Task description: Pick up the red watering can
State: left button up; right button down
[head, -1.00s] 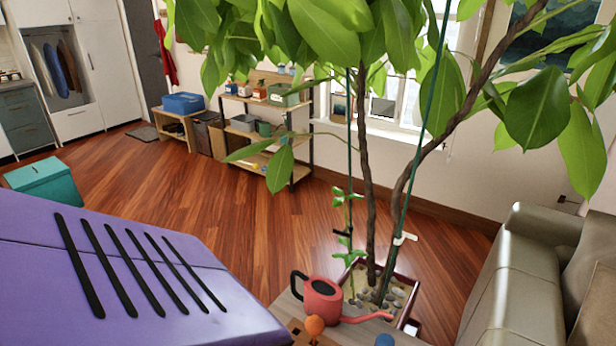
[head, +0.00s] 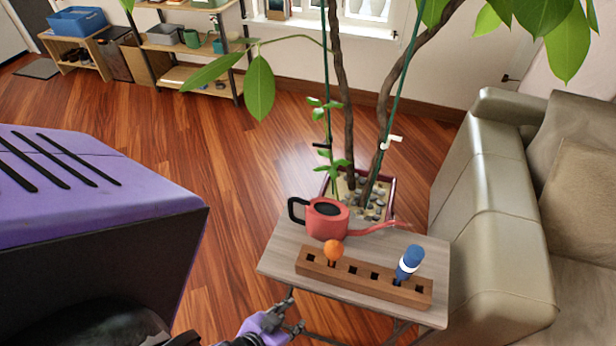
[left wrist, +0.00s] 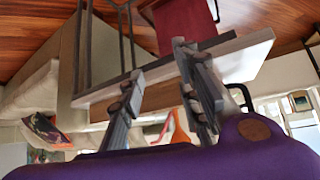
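The red watering can (head: 328,218) stands upright on a small grey wooden table (head: 278,258), with its black handle at left and its thin spout pointing right. My left gripper (head: 294,312) is low in the head view, beside the table's front left edge and apart from the can. In the left wrist view its two fingers (left wrist: 158,66) are spread with a gap between them and nothing held. A red-orange patch shows beyond the fingers there; I cannot tell whether it is the can. My right gripper is not in view.
A wooden block with holes (head: 352,279) lies in front of the can, holding an orange-topped item (head: 333,249) and a blue bottle-like item (head: 410,260). A potted plant (head: 345,110) rises behind the table. A sofa (head: 497,215) stands at right.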

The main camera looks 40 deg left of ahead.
aim_at(326, 218)
jog(key=j, duration=0.7)
jog(key=k+j, duration=0.15)
jog(key=j, duration=1.25)
jog(key=l, duration=0.25)
jog(key=i+l, duration=0.1)
jog(key=l, duration=0.15)
